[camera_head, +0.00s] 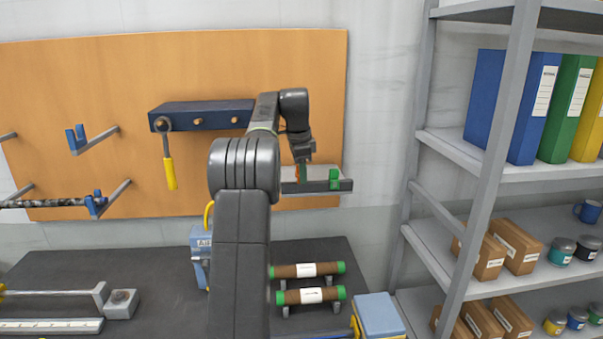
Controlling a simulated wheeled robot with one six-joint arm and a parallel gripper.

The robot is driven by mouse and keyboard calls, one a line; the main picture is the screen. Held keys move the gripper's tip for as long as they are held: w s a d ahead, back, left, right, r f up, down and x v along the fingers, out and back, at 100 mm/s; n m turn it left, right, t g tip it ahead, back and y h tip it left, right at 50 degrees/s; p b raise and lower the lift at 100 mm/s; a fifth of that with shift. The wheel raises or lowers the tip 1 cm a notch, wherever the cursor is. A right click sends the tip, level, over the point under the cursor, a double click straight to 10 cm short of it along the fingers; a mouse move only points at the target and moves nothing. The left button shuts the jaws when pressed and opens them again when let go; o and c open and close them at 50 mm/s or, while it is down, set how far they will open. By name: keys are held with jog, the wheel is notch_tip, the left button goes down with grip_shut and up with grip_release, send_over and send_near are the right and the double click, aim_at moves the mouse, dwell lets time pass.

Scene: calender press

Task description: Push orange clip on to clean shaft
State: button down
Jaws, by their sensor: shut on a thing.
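My gripper (303,156) is at the end of my arm, pointing down over a small grey wall shelf (315,187). It is shut on a small orange clip (300,172), seen as a thin sliver just below the fingers; whether the clip still touches the shelf I cannot tell. I cannot tell which shaft is the clean one.
A dark blue rail (202,114) with a hanging yellow-handled tool (170,172) is left of my arm. Upper pegs (96,138) hold a blue clip. Two brown rolls (307,270) with green ends lie on the dark bench (150,270). A metal rack (418,160) stands right.

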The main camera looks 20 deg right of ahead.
jog(key=shift+r, duration=1)
dwell(0.7)
jog(key=shift+s, duration=0.1)
